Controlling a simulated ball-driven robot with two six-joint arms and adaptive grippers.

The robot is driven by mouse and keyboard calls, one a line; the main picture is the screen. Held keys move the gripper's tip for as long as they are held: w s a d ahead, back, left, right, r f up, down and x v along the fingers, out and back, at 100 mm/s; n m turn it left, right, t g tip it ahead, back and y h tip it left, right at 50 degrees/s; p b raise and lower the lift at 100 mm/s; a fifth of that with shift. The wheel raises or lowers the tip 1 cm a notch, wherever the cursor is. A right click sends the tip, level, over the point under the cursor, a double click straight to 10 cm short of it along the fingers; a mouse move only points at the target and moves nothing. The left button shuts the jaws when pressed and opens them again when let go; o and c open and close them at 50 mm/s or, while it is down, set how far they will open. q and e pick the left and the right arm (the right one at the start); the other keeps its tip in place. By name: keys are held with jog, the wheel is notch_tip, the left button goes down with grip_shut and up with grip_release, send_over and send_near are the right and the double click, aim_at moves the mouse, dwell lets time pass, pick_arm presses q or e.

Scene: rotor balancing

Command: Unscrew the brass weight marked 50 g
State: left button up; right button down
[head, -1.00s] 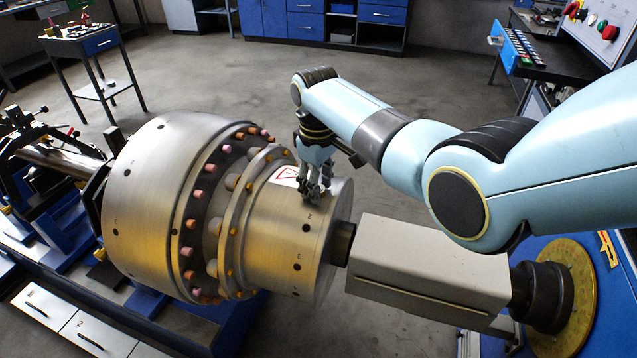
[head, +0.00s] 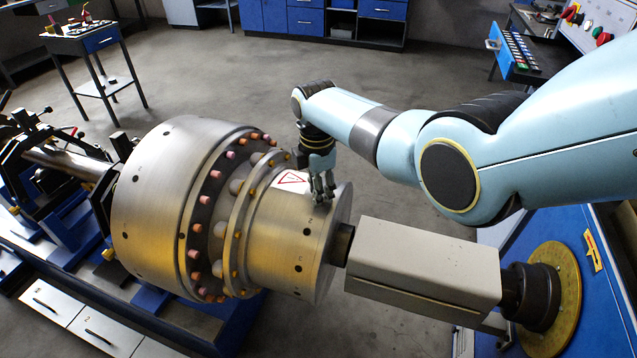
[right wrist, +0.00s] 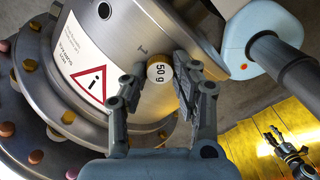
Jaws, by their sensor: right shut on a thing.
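The brass weight marked 50 g (right wrist: 160,72) sits at the edge of the steel rotor (right wrist: 120,40), its round marked face toward the camera in the right wrist view. My right gripper (right wrist: 162,82) has a finger on either side of it and is shut on it. In the head view my right gripper (head: 323,196) points down at the top of the rotor's narrow right end (head: 275,245). The weight cannot be made out there.
A white warning label (head: 292,180) is on the rotor beside my right gripper. Smaller weights ring the rotor's flange (head: 215,175). A grey drive housing (head: 425,265) and shaft (head: 341,243) join its right end. Open floor (head: 220,80) lies behind.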

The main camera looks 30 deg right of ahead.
jog(key=n, duration=0.3)
jog(key=shift+s+n+p, duration=0.15)
jog(key=shift+n+p, duration=0.15)
jog(key=shift+n, duration=0.1)
jog(key=shift+f+n, duration=0.15)
jog(key=shift+n, duration=0.95)
jog(key=shift+d, duration=0.1)
jog(key=n, duration=0.2)
jog(key=shift+n+p, duration=0.4)
jog(key=n, duration=0.3)
jog(key=shift+s+n, duration=0.1)
jog(key=shift+n, duration=0.2)
jog(key=n, duration=0.4)
jog(key=shift+p, duration=0.4)
